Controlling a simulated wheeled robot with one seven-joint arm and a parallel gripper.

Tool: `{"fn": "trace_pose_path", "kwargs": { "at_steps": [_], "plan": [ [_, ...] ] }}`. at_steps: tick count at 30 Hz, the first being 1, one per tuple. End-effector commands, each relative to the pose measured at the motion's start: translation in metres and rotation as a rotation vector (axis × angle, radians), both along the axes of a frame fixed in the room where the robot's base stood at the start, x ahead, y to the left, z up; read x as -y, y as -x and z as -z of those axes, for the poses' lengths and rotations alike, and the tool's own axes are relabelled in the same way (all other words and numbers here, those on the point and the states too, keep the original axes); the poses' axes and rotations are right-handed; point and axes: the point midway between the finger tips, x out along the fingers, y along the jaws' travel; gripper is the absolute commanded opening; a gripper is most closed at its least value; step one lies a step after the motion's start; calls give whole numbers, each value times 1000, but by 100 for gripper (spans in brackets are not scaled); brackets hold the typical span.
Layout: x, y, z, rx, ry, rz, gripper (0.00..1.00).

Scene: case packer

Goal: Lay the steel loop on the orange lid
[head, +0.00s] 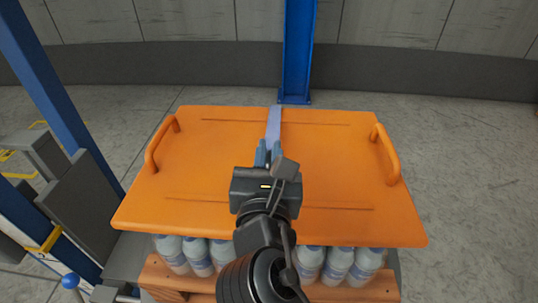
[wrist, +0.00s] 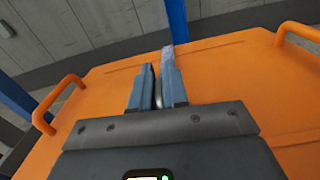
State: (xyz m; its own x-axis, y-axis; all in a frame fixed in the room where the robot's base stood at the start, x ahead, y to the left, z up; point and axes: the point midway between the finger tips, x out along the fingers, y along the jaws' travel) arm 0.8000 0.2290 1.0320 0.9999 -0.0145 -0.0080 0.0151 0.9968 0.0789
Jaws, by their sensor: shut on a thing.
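The orange lid (head: 340,180) lies flat with a raised handle at each side; it also fills much of the wrist view (wrist: 230,75). My gripper (head: 268,152) is over the middle of the lid, pointing to its far edge. In the wrist view my gripper's blue fingers (wrist: 160,72) are close together around a narrow grey, rounded thing, which I take for the steel loop (wrist: 158,97). The fingers hide most of it. I cannot tell whether it touches the lid.
A pale blue-grey strip (head: 273,124) runs from the lid's far edge to my fingers. Bottles (head: 338,264) stand under the lid on a wooden pallet (head: 160,275). A blue post (head: 297,50) rises behind; blue and grey machinery stands at left. Floor at right is clear.

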Motion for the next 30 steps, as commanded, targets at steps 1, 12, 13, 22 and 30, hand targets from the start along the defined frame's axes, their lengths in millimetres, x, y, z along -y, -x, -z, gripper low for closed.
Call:
{"fn": "trace_pose_path", "kwargs": {
  "at_steps": [1, 12, 13, 22, 30],
  "plan": [
    [0, 0, 2, 1, 1, 0, 0],
    [0, 0, 5, 1, 0, 1, 15],
    [0, 0, 4, 1, -1, 1, 18],
    [0, 0, 4, 1, 0, 0, 40],
    [0, 4, 2, 0, 0, -1, 40]
  ]
}}
